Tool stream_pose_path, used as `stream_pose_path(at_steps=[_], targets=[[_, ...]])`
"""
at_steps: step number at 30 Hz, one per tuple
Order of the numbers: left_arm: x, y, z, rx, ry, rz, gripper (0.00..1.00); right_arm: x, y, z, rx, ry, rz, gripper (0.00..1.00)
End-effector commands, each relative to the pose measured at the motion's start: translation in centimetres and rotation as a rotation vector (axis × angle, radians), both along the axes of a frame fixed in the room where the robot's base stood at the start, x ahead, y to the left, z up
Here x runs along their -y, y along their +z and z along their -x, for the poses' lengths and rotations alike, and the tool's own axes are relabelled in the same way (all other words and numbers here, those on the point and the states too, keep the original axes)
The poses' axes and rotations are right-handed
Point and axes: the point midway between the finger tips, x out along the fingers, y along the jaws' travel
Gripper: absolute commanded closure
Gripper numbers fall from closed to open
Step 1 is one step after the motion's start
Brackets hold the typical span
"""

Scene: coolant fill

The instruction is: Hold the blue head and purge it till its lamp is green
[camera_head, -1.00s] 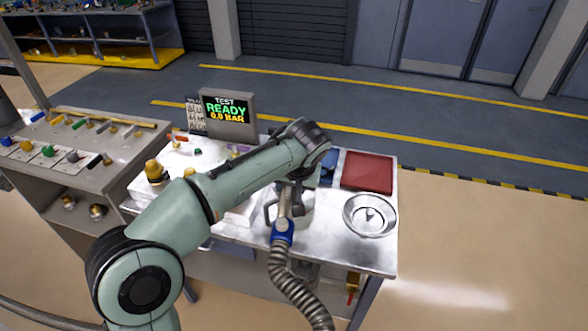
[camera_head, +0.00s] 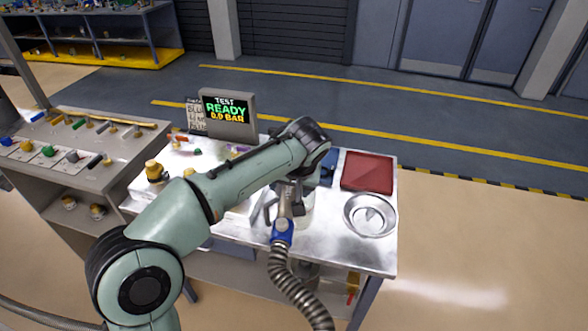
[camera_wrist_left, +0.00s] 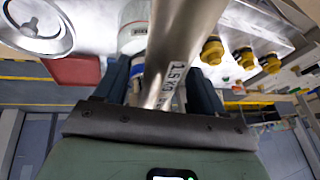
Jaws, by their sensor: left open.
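The blue head (camera_head: 282,232) sits at the end of a ribbed grey hose, near the table's front edge, with a metal tube rising from it. My left gripper (camera_head: 288,192) is above the blue head, at the tube's upper part, partly hidden by my arm. In the left wrist view the shiny metal tube (camera_wrist_left: 183,45) passes between the dark, open fingers of my left gripper (camera_wrist_left: 165,88). Contact with the fingers cannot be told. A small pale spot shows on the blue head; no green lamp is discernible. My right gripper is out of view.
A steel bowl (camera_head: 370,215) and a red tray (camera_head: 368,172) stand on the right of the table. A test screen (camera_head: 228,112) reads "READY" and a bar value. Yellow-capped fittings (camera_head: 155,171) stand on the left. My arm spans the table's middle.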

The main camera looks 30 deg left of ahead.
Motion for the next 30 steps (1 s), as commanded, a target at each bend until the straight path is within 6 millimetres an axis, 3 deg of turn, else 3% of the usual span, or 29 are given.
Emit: stream_pose_path(at_steps=[5, 18, 30], targets=[[0.7, 2.1, 0.6, 0.005, -0.001, 0.001, 0.30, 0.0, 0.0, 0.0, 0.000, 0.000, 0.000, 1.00], [3.4, 9.7, 3.0, 0.003, -0.003, 0.001, 0.30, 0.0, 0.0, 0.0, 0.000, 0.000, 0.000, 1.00], [3.7, 10.8, 3.4, 0.000, -0.001, 0.001, 0.30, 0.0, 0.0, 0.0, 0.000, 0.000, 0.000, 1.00]])
